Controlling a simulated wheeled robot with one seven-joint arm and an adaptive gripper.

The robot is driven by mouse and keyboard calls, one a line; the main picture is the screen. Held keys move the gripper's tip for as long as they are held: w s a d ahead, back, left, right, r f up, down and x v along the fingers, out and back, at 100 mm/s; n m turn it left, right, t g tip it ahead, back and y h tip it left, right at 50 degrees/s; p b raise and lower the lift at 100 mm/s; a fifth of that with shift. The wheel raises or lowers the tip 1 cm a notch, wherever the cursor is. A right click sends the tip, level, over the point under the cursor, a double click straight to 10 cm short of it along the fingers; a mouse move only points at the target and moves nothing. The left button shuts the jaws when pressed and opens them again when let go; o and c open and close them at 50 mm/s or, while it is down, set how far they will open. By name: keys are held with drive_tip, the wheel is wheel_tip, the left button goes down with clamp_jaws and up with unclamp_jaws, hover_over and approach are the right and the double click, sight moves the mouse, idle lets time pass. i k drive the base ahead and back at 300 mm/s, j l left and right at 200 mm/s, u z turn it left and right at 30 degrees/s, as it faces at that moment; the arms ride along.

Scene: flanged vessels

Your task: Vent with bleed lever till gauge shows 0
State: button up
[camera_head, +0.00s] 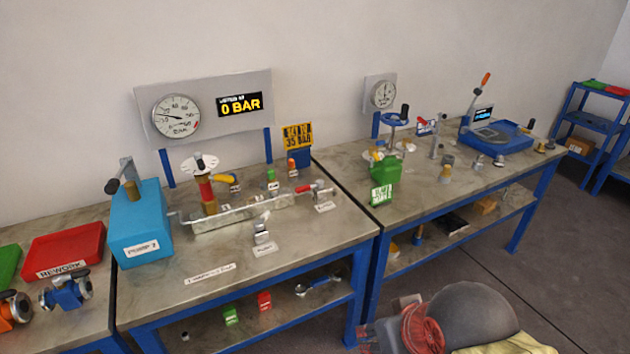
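The round dial gauge (176,117) is on a grey wall panel at the back of the middle bench. Its needle points left; the exact reading is too small to tell. A red-handled lever (308,189) sits at the right end of the metal manifold (240,213). A yellow lever (223,178) is by the red column under a white handwheel (199,164). I cannot read which lever is labelled as the bleed. My gripper is not seen in this view.
A blue pump box (140,225) stands at the bench's left. A yellow sign (297,135) reading 35 BAR stands behind. A red tray (64,250) is at far left. The right bench (410,205) holds a second gauge (383,94) and a green block (385,168). The bench front is mostly clear.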

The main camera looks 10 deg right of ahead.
sight(308, 188)
drive_tip(key=i+j, duration=0.1)
drive_tip(key=i, duration=0.95)
drive_tip(key=i+j+z, duration=0.1)
drive_tip(key=i, duration=0.45)
